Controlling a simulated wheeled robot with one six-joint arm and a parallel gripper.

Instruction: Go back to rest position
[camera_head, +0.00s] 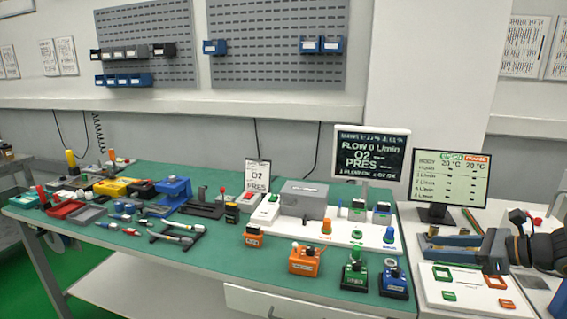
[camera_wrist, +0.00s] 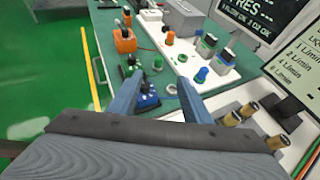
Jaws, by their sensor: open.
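My gripper (camera_head: 424,246) is at the right side of the head view, above the white board at the right end of the bench. Its two blue fingers point left and are spread apart. In the wrist view the fingers (camera_wrist: 159,80) are open with nothing held between them. Beyond them are a blue block with a knob (camera_wrist: 148,97) and a green block (camera_wrist: 130,66). In the head view these are the blue block (camera_head: 394,282) and green block (camera_head: 355,276) at the bench's front edge, left of my gripper.
The green bench (camera_head: 200,255) holds an orange block (camera_head: 304,262), a white panel (camera_head: 350,237) with knobs, a grey box (camera_head: 303,199) and several tools at left. A black display (camera_head: 370,153) and a monitor (camera_head: 450,178) stand behind. Green floor (camera_wrist: 40,60) is clear.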

